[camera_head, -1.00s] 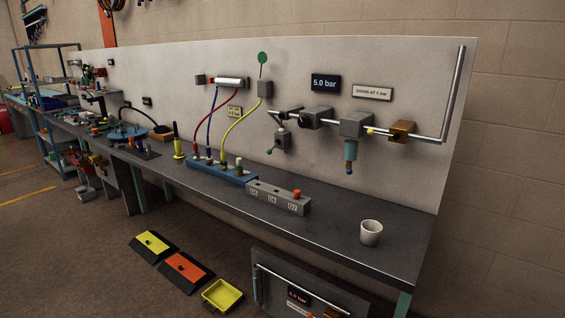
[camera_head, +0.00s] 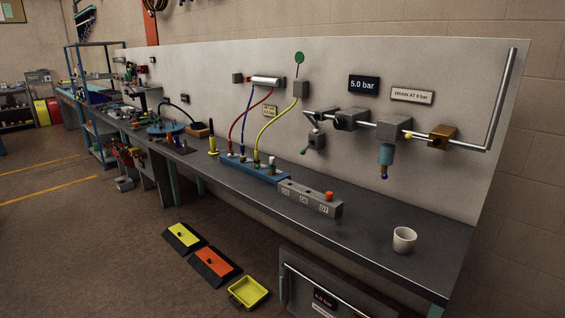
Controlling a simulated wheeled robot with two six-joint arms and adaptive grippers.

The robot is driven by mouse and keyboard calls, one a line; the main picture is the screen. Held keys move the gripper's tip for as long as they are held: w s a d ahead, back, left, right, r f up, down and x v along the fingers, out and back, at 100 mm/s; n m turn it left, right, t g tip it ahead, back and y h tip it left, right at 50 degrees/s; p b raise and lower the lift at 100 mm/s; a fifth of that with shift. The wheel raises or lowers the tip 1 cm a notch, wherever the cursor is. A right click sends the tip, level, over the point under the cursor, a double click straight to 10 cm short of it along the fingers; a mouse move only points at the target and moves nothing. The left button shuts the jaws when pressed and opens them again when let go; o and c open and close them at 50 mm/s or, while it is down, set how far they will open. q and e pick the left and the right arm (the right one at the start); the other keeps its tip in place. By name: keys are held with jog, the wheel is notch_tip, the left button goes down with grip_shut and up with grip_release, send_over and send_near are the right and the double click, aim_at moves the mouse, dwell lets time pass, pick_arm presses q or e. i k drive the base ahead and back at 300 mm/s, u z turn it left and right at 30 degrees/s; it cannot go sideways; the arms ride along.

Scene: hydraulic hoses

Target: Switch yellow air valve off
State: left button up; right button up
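A silver air pipe (camera_head: 465,147) runs along the grey back panel (camera_head: 450,75) at the right. A small yellow part (camera_head: 408,135) sits on this line, between a grey block (camera_head: 389,126) and a brass block (camera_head: 441,138). It is too small to tell how its handle is turned. A blue-grey bowl with a blue tip (camera_head: 386,158) hangs under the grey block. A dark sign (camera_head: 364,84) above reads 5.0 bar, and a pale sign (camera_head: 412,96) beside it reads DRAIN AT 0 bar. Neither of my grippers is in view.
Red, blue and yellow hoses (camera_head: 275,126) rise from a blue manifold (camera_head: 262,170) on the long dark bench (camera_head: 360,222). A yellow tray (camera_head: 248,292) lies on the floor.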

aim_at(408, 136)
jog(key=u, duration=0.35)
jog(key=i, duration=0.5)
jog(key=u, duration=0.5)
jog(key=i, duration=1.1)
jog(key=z, duration=1)
jog(key=i, duration=0.6)
jog(key=z, duration=0.7)
